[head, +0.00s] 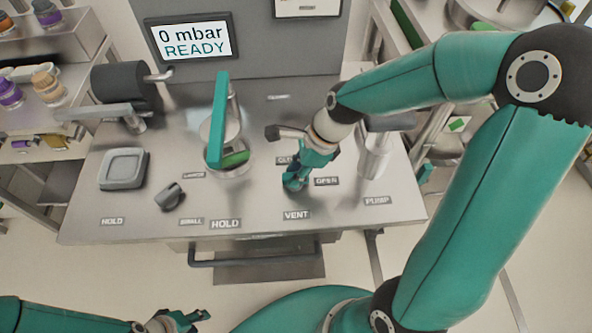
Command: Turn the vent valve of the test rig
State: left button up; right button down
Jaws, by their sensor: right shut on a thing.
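The test rig's metal bench (260,205) fills the middle of the head view. My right gripper (296,183) is down at the vent station, between the CLO... label and the OPEN label (327,181), just behind the VENT label (296,215). It is shut on the vent valve, which the fingers hide almost fully, so its angle cannot be told. The display (188,38) reads "0 mbar READY". My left gripper (188,318) is low at the bottom edge, in front of the bench and empty; its finger opening is unclear.
A round chamber (233,170) with a green thing inside and an upright teal bar (217,118) stands left of my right gripper. A grey square dish (124,168) and a small dark piece (169,196) lie further left. A metal cylinder (373,160) stands right, near PUMP.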

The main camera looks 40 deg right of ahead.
jog(key=shift+n, duration=0.3)
jog(key=n, duration=0.2)
jog(key=n+g+p, duration=0.1)
jog(key=n, duration=0.1)
jog(key=shift+w+r+g+y+p, duration=0.1)
jog(key=shift+w+g+y+p, duration=0.05)
jog(key=shift+g+y+p, duration=0.15)
jog(key=n+g, duration=0.1)
jog(key=n, duration=0.1)
jog(key=n+p, duration=0.1)
jog(key=n, duration=0.1)
jog(key=shift+w+n+g, duration=0.15)
jog(key=shift+n+g, duration=0.25)
jog(key=n, duration=0.2)
jog(key=n+g+h+p, duration=0.1)
jog(key=n, duration=0.1)
jog(key=shift+w+g, duration=0.1)
jog(key=shift+g, duration=0.2)
jog(key=shift+n+g+h, duration=0.5)
jog(key=shift+n, duration=1.7)
jog(key=c, duration=1)
grip_release()
jog(key=shift+o, duration=0.2)
